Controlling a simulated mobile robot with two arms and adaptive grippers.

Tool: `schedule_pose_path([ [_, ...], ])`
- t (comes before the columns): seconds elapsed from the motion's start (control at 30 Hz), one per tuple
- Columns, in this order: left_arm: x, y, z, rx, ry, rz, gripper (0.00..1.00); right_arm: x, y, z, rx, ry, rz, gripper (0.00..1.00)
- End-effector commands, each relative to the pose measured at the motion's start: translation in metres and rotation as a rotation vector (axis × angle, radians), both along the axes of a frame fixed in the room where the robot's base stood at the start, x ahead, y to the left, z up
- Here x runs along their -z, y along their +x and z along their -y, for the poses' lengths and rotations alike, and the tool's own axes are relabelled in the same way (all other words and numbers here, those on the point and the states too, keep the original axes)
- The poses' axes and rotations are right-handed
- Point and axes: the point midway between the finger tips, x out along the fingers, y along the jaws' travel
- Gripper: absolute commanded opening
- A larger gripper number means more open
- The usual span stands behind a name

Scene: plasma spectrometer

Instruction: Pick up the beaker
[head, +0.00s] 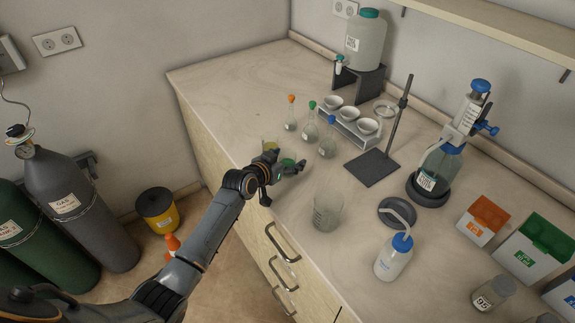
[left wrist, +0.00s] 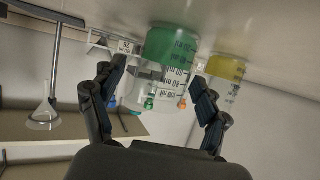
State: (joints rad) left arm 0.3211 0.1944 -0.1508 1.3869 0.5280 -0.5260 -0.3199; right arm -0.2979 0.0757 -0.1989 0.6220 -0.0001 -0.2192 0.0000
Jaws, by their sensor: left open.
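A beaker with green liquid (head: 288,162) stands on the bench near its front edge, partly hidden by my left gripper (head: 284,172). In the left wrist view, which is upside down, the green beaker (left wrist: 172,48) shows between the two spread fingers, with gaps at both sides. My left gripper is open and holds nothing. A beaker with yellow liquid (head: 270,144) stands just behind the green one in the head view; it also shows at the right in the wrist view (left wrist: 226,70). A larger clear beaker (head: 327,212) stands nearer the camera. My right gripper is not seen.
Several stoppered flasks (head: 311,131) and a rack with white bowls (head: 348,120) stand beyond the beakers. A stand (head: 372,166) and a wash bottle (head: 393,258) are to the right. The left part of the bench (head: 225,80) is clear.

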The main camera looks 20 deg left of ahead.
Motion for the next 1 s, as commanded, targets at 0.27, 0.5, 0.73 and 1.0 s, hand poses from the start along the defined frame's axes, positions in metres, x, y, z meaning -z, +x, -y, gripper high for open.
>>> schedule_pose_path([
  [0.27,0.0,0.0,0.0,0.0,0.0,0.0,0.63,0.0,-0.003,0.0,0.0,0.0,-0.005,0.4],
  [0.5,0.001,0.0,0.0,0.0,-0.001,0.0,0.14,0.0,-0.004,0.001,-0.001,-0.002,-0.007,0.4],
  [0.73,0.0,0.0,0.0,0.0,0.0,0.001,0.13,0.0,-0.004,0.004,-0.003,-0.005,-0.007,0.4],
  [1.0,-0.017,0.001,0.0,0.0,0.0,0.005,0.13,0.007,-0.004,0.005,-0.003,-0.007,-0.007,0.4],
])
